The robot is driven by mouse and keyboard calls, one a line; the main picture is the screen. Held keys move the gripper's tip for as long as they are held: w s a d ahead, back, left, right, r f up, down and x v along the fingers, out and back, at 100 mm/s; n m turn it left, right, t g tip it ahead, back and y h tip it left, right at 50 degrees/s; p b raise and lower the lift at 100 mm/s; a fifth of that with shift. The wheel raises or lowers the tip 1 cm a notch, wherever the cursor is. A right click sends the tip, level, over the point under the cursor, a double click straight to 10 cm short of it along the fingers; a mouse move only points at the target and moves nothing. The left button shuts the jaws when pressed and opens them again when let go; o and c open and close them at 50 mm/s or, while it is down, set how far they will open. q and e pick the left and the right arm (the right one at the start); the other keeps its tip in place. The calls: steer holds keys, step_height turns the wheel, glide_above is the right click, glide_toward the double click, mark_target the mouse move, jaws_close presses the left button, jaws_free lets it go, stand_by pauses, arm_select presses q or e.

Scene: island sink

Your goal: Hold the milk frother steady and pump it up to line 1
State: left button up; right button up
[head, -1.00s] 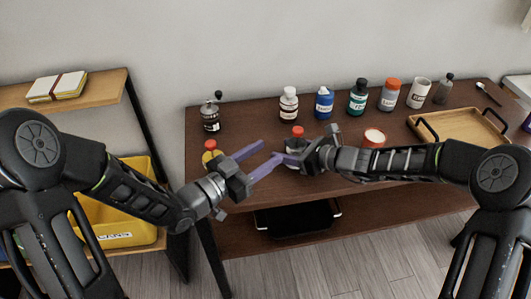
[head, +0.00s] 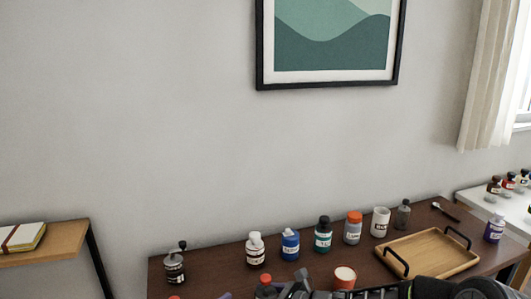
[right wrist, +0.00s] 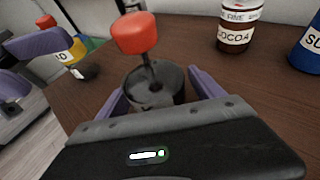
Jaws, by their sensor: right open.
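The milk frother (right wrist: 155,85) stands upright on the dark table in the right wrist view, with a red knob on a thin rod above its dark round top. My right gripper (right wrist: 160,93) is open, with one purple finger on each side of the frother's body; I cannot tell whether they touch it. In the head view only the red knob (head: 265,281) shows clearly, at the bottom edge. Part of my left gripper (right wrist: 42,45) shows at the left of the right wrist view, apart from the frother; its jaw gap is unclear. The line marks are not visible.
Several bottles, including cocoa (right wrist: 238,25) and a blue one (head: 289,244), stand along the table's back. A dark grinder (head: 175,265) stands at the left.

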steer(key=v, duration=1.1)
steer(key=shift+s+d+r, duration=0.1)
steer(key=shift+s+d, duration=0.05)
steer(key=shift+d, duration=0.05)
